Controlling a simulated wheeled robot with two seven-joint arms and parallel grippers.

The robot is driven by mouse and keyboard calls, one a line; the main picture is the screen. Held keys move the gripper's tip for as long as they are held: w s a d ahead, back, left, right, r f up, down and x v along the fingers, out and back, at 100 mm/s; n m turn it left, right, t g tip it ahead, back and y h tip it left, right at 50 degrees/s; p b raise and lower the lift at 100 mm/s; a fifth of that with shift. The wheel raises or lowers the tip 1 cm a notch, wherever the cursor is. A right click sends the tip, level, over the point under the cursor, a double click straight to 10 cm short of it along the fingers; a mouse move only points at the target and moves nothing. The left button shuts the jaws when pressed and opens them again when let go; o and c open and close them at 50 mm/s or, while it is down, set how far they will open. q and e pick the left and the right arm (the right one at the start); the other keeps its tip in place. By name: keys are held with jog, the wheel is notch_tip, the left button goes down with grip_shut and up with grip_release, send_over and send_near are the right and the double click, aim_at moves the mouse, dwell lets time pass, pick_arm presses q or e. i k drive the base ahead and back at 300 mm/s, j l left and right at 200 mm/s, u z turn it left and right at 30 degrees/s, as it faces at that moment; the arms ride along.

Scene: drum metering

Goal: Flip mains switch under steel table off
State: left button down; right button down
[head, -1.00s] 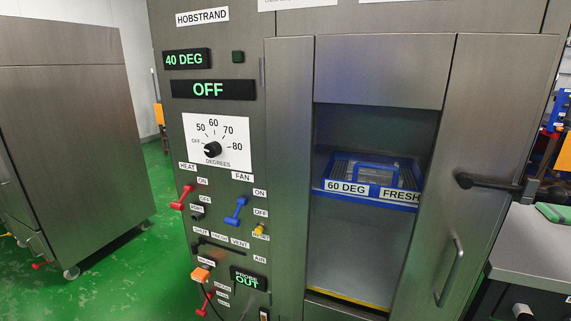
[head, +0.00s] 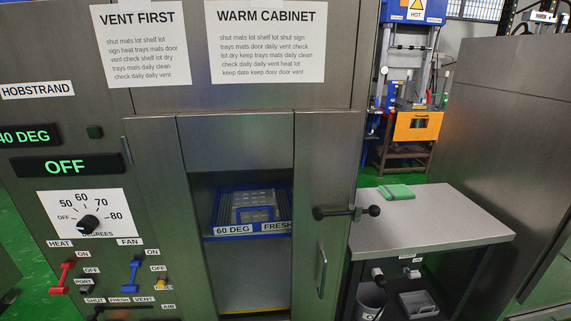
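The steel table (head: 450,212) stands right of the cabinet, with a light grey top and an open, dark space beneath. Under it, on the back panel, is a small white label (head: 408,256), too small to read. A small dark fitting (head: 413,272) sits just below the label; it may be the mains switch, but its position cannot be made out. A pale-ended dark knob or handle (head: 378,274) shows left of it under the table. Neither of my grippers is in view.
The warm cabinet (head: 150,190) fills the left, its door handle bar (head: 345,212) sticking out toward the table. A green cloth (head: 396,192) lies on the tabletop. A bin (head: 370,300) and grey tray (head: 418,304) stand beneath. A large steel unit (head: 510,130) stands right.

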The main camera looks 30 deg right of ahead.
aim_at(412, 276)
jog(key=z, duration=2)
